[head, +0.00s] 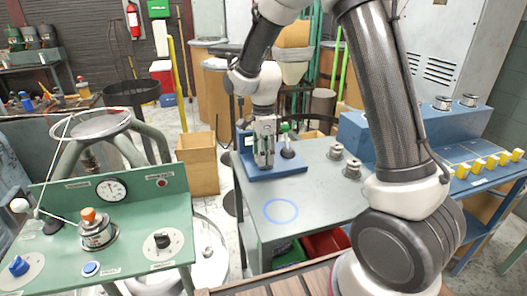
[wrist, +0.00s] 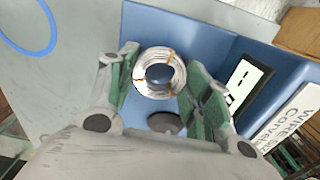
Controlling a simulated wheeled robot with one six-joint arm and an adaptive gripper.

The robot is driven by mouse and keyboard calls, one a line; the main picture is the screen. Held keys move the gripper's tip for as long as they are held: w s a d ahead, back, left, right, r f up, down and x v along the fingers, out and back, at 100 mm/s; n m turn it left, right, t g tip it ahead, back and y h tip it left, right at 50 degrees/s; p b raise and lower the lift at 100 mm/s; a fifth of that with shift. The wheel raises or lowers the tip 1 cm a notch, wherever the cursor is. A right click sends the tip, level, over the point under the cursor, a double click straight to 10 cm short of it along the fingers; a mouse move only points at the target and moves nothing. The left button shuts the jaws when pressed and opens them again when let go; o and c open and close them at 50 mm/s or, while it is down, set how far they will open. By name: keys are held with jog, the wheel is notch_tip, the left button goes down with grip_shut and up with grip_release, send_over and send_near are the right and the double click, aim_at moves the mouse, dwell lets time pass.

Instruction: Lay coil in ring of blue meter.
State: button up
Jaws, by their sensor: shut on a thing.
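The coil (wrist: 160,74) is a round silvery bundle of wire with orange ties. It sits between the green finger pads of my gripper (wrist: 161,92), which is shut on it. In the head view my gripper (head: 264,164) points down over the blue base plate of the blue meter (head: 287,170); the coil is hard to make out there. In the wrist view the plate (wrist: 205,40) lies beneath the coil; I cannot tell whether they touch. The blue ring (head: 281,211) is drawn on the grey table, in front of the plate; part shows in the wrist view (wrist: 50,42).
Metal coil-like pieces (head: 352,168) stand on the table (head: 320,190) right of the plate. A green-handled lever (head: 287,150) rises beside my gripper. A green panel (head: 140,232) with a dial and knobs is at left. The table around the ring looks clear.

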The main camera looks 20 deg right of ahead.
jog(key=shift+f, duration=0.65)
jog(key=o, duration=1.2)
jog(key=shift+r, duration=0.1)
